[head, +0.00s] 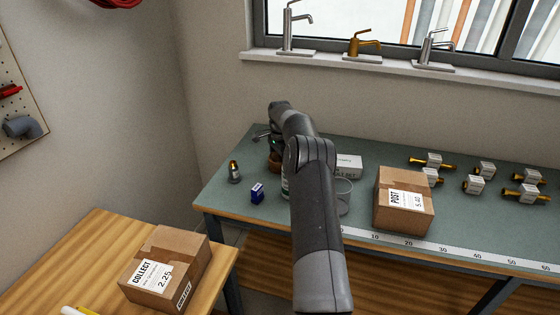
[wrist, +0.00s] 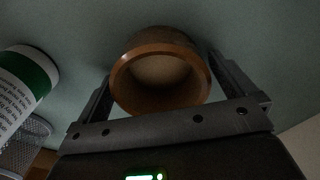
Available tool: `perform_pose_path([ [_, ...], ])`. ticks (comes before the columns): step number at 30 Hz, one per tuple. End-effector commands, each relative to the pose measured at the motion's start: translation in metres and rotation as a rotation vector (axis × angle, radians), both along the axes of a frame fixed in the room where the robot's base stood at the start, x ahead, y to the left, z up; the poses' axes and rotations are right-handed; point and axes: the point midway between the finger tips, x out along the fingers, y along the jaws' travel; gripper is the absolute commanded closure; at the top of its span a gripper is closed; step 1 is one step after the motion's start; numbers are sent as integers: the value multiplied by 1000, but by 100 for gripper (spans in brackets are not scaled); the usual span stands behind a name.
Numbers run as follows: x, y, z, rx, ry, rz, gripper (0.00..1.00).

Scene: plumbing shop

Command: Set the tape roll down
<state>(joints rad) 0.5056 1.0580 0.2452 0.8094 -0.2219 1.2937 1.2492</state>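The brown tape roll (wrist: 160,50) is in the middle of the wrist view, its round open end facing the camera. The fingers of my gripper (wrist: 160,72) lie along its left and right sides and appear to press on it. In the head view, a little of the brown roll (head: 274,167) shows beside my gripper (head: 274,150), low over the back left of the green bench top (head: 225,188). My arm hides much of that spot. I cannot tell whether the roll touches the bench.
A white-and-green can (wrist: 22,85) and a mesh cup (wrist: 25,150) stand close left in the wrist view.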

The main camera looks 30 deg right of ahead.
Motion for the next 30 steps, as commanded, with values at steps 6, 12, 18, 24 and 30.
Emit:
perform_pose_path([
  [6, 0, 0, 3, 0, -1, 0, 0],
  [12, 1, 0, 30, -2, -3, 0, 0],
  [18, 1, 0, 75, -2, -4, -1, 0],
  [24, 1, 0, 108, -1, -1, 0, 0],
  [30, 0, 3, 126, -2, -3, 8, 0],
])
